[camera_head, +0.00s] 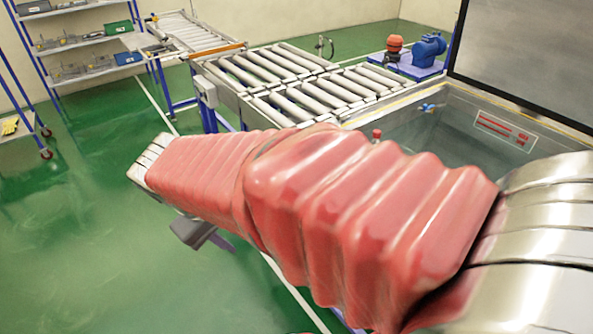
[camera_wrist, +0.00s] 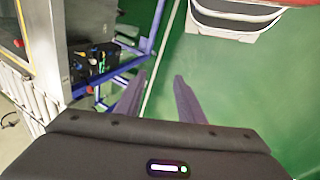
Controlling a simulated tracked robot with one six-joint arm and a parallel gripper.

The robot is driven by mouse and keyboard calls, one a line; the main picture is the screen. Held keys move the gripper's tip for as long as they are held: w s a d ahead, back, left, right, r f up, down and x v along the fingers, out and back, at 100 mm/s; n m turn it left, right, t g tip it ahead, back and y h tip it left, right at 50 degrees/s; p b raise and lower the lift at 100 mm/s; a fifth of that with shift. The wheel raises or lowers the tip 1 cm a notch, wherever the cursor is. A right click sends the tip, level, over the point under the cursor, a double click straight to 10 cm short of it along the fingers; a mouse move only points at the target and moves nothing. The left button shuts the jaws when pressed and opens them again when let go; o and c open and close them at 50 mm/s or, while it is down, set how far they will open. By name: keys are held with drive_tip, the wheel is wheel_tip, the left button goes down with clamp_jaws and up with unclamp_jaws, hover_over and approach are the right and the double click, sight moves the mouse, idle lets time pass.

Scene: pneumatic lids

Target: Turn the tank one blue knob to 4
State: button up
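A blue knob (camera_head: 429,107) shows on the inner far wall of a grey tank (camera_head: 460,112) at the right in the head view. Its setting is too small to read. A red knob (camera_head: 376,134) stands at the tank's near left, just above my arm's red cover. My arm hides the front of the tank. My gripper (camera_wrist: 159,75) is open and empty in the wrist view, its two dark fingers apart over the green floor. It is away from the blue knob, which I cannot make out in the wrist view.
A roller conveyor (camera_head: 290,78) runs behind my arm, beside the tank. A blue pump (camera_head: 429,49) stands at the back. Shelves (camera_head: 85,40) stand at the far left. The green floor (camera_head: 75,235) at left is clear.

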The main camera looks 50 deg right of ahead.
drive_tip(key=w+d+f+n+g+h, duration=0.1)
drive_tip(key=w+d+f+h, duration=0.3)
drive_tip(key=d, duration=0.4)
drive_tip(key=w+d+f+n+g+h, duration=0.2)
drive_tip(key=w+d+f+h, duration=0.3)
drive_tip(key=d+f, duration=0.2)
drive_tip(key=w+d+f+n+g+h, duration=0.1)
drive_tip(key=w+d+f+h, duration=0.3)
drive_tip(key=d, duration=0.5)
wheel_tip(320, 180, down, 2)
drive_tip(key=shift+w+d+f, duration=0.15)
drive_tip(key=shift+w+d, duration=0.25)
drive_tip(key=shift+w, duration=0.1)
drive_tip(key=shift+d+g, duration=0.1)
drive_tip(key=shift+g, duration=0.2)
drive_tip(key=x, duration=1.3)
drive_tip(key=shift+d, duration=0.3)
